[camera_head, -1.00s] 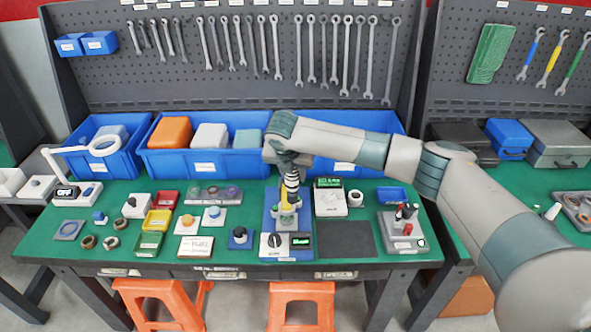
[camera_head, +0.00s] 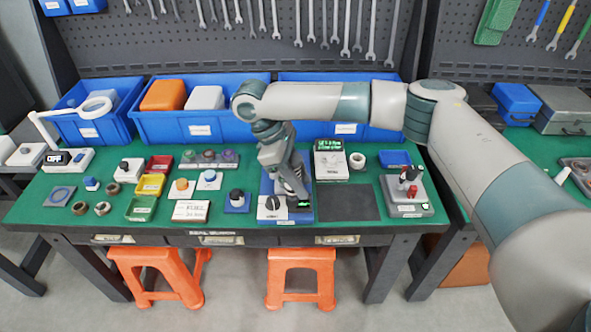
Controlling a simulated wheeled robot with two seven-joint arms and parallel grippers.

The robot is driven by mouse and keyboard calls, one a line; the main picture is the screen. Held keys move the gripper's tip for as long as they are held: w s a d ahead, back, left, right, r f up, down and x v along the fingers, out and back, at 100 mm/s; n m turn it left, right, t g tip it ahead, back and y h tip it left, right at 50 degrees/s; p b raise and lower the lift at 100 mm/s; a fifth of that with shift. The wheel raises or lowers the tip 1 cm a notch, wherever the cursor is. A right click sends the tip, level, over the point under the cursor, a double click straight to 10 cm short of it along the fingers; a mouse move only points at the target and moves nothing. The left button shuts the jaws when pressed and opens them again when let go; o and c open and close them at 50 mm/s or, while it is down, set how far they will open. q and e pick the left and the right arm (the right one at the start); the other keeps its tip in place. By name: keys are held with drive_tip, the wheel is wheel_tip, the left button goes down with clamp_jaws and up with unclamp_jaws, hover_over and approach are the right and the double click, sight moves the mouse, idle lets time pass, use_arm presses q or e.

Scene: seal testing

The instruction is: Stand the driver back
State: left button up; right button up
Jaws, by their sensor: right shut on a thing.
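My right gripper (camera_head: 296,190) comes down over the blue test station (camera_head: 266,187) in the middle of the bench. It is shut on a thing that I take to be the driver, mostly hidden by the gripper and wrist. The station's black knob (camera_head: 271,203) and small green display (camera_head: 304,204) show at its front. A grey stand (camera_head: 409,209) with red and black upright pieces is to the right, apart from the gripper. My left gripper is not in view.
A dark flat pad (camera_head: 347,202) lies bare between station and grey stand. A white device with a green screen (camera_head: 330,160) and a blue tray (camera_head: 395,158) are behind. Small parts and trays fill the left. Blue bins (camera_head: 200,125) line the back.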

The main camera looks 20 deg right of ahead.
drive_tip(key=s+d+m+g+y+b, duration=0.2)
drive_tip(key=s+m+y+b, duration=0.2)
drive_tip(key=s+m, duration=0.8)
drive_tip(key=shift+s+d+f+m+g+b, duration=0.15)
drive_tip(key=shift+s+f+m+g+b, duration=0.2)
drive_tip(key=shift+s, duration=0.9)
drive_tip(key=shift+d, duration=0.2)
